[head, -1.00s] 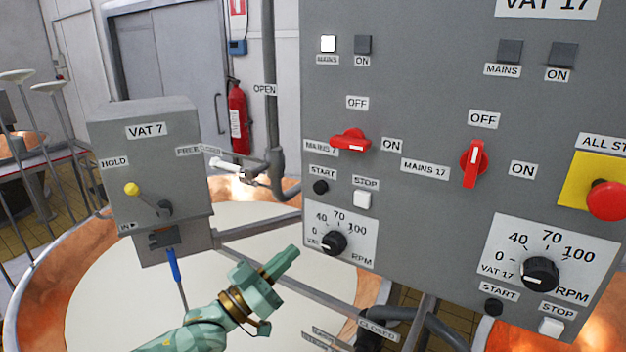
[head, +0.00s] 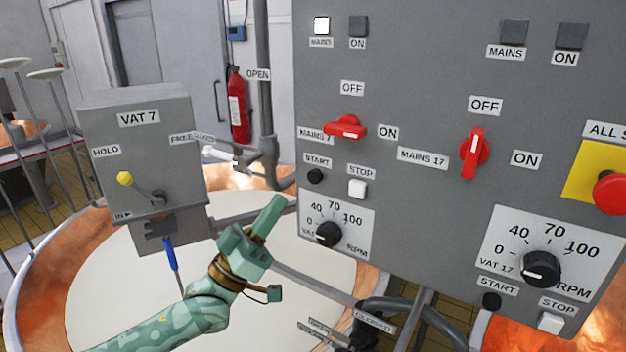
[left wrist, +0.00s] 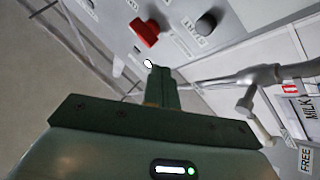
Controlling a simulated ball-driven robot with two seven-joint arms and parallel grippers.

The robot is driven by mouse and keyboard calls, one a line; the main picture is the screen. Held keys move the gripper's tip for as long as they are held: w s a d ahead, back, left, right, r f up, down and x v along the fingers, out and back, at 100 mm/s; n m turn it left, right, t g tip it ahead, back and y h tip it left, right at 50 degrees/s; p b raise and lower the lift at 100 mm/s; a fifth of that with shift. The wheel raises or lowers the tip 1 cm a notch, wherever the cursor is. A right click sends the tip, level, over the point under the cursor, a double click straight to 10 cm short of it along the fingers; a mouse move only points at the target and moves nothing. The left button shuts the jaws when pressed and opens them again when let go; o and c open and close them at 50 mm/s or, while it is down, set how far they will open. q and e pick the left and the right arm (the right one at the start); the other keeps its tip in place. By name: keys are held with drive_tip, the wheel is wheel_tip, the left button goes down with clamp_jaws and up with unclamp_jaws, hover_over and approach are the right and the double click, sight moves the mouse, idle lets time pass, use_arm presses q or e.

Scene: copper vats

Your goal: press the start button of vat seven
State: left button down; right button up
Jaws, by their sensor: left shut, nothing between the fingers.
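The vat 7 start button (head: 315,176) is a small black round button under a START label on the grey panel (head: 430,210). The white stop button (head: 357,188) is to its right. The red mains 7 switch (head: 345,127) above lies sideways, toward ON. My left gripper (head: 277,203) is shut and empty, pointing up and right, below and left of the start button and apart from it in the picture. In the left wrist view its fingertips (left wrist: 162,75) point toward the panel; a red switch (left wrist: 145,32) shows beyond. My right gripper is out of view.
The VAT 7 lever box (head: 140,150) stands left, with a blue-handled tool (head: 169,254) below. Vat 17's switch (head: 474,152), dial (head: 541,268) and start button (head: 491,301) are on the panel's right, near the red all-stop button (head: 610,193). Pipes run below the panel.

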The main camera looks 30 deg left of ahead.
sight(315, 173)
use_arm(q)
drive_tip(key=w+b, duration=0.2)
drive_tip(key=w, duration=0.5)
drive_tip(key=shift+w+d, duration=0.2)
drive_tip(key=shift+d, duration=0.1)
idle(1.8)
drive_tip(key=shift+w, duration=0.4)
drive_tip(key=shift+w+b, duration=0.3)
drive_tip(key=shift+w, duration=0.2)
idle(0.6)
drive_tip(key=shift+s, duration=0.1)
drive_tip(key=shift+s+p, duration=0.55)
drive_tip(key=shift+s, duration=0.3)
